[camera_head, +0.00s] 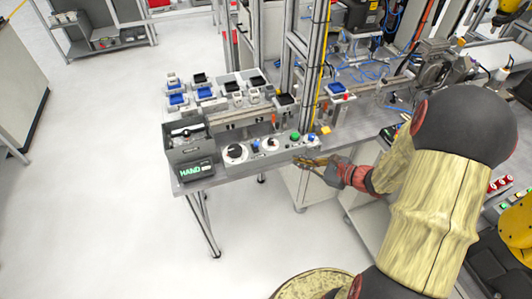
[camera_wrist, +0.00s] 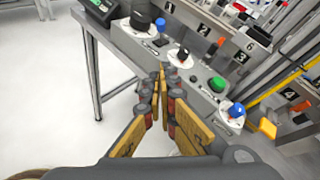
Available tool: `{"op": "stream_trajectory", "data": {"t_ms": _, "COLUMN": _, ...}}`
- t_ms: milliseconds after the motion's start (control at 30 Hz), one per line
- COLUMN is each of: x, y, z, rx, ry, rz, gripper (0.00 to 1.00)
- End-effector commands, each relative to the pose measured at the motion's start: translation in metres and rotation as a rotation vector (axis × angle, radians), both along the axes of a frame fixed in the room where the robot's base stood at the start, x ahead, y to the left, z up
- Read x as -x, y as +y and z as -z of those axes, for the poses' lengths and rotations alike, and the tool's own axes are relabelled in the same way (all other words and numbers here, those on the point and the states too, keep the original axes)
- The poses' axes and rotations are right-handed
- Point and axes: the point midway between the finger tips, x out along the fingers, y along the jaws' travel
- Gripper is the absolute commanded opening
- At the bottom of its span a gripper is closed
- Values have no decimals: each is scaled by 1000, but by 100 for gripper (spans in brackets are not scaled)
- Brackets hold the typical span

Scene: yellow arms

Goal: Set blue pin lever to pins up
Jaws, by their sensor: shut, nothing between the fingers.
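Two blue-topped controls stand on the grey control panel at the table's front edge. One blue control (camera_head: 311,138) is near the panel's right end; it also shows at lower right in the wrist view (camera_wrist: 237,110). The other, smaller blue control (camera_head: 256,143) sits between two black knobs, and in the wrist view it is near the top (camera_wrist: 160,24). I cannot tell from the pictures which is the pin lever, or its setting. My gripper (camera_head: 304,162) is shut and empty, just in front of the panel's edge. In the wrist view its fingertips (camera_wrist: 162,73) are together, apart from both blue controls.
A box with a green HAND display (camera_head: 196,171) stands at the left. Numbered stations and posts rise behind. Floor in front is clear.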

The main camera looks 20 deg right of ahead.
Motion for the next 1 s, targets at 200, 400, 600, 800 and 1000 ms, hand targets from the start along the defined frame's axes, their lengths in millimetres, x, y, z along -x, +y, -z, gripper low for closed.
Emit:
{"op": "stream_trajectory", "data": {"t_ms": 200, "x": 0, "y": 1, "z": 0, "rx": -1, "ry": 0, "rz": -2, "gripper": 0}}
{"op": "stream_trajectory", "data": {"t_ms": 400, "x": -4, "y": 5, "z": 3, "rx": 0, "ry": 0, "rz": -6, "gripper": 0}}
{"op": "stream_trajectory", "data": {"t_ms": 600, "x": -26, "y": 21, "z": 16, "rx": -1, "ry": 2, "rz": -9, "gripper": 0}}
{"op": "stream_trajectory", "data": {"t_ms": 800, "x": -57, "y": 41, "z": 32, "rx": 0, "ry": 2, "rz": -10, "gripper": 0}}
{"op": "stream_trajectory", "data": {"t_ms": 1000, "x": -84, "y": 60, "z": 37, "rx": 2, "ry": -2, "rz": -9, "gripper": 0}}
